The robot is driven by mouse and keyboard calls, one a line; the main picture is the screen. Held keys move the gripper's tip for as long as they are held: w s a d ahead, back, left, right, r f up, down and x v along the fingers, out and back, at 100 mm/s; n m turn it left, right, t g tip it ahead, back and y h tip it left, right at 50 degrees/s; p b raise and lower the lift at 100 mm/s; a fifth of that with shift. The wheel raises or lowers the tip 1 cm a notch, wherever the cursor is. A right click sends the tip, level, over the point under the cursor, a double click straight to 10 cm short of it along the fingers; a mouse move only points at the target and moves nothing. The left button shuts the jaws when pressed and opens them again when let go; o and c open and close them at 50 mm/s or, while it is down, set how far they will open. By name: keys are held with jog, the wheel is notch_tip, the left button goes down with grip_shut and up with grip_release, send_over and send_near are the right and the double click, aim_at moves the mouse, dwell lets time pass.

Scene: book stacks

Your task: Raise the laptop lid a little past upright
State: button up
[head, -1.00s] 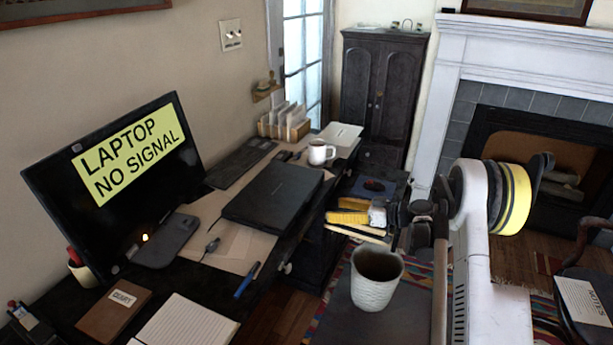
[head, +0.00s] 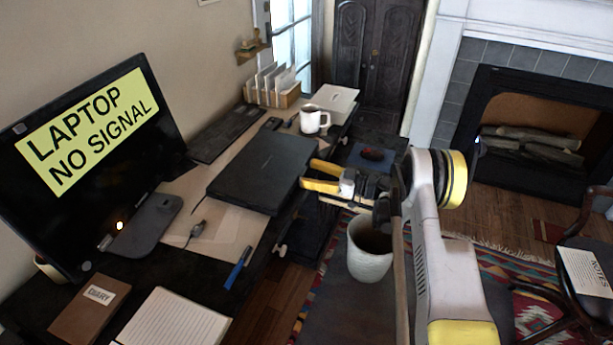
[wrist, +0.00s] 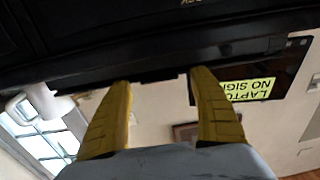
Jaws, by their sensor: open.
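The closed black laptop (head: 262,172) lies flat on the desk, its lid down. My gripper (head: 306,174) is at the laptop's right-hand edge in the head view, its yellow fingers open and pointing at that edge. In the wrist view the dark laptop edge (wrist: 150,62) runs across the picture just beyond the two spread fingertips (wrist: 160,78). Nothing is between the fingers. I cannot tell whether the tips touch the laptop.
A white mug (head: 312,120) stands just beyond the laptop, near a keyboard (head: 222,135). A monitor (head: 95,165) reading "LAPTOP NO SIGNAL" stands to the left. A blue pen (head: 238,268) and notebook (head: 175,318) lie nearer. A waste bin (head: 369,250) stands below my arm.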

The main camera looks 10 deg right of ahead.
jog(key=shift+w+a, duration=0.4)
jog(key=shift+a, duration=0.05)
jog(key=shift+c, duration=0.2)
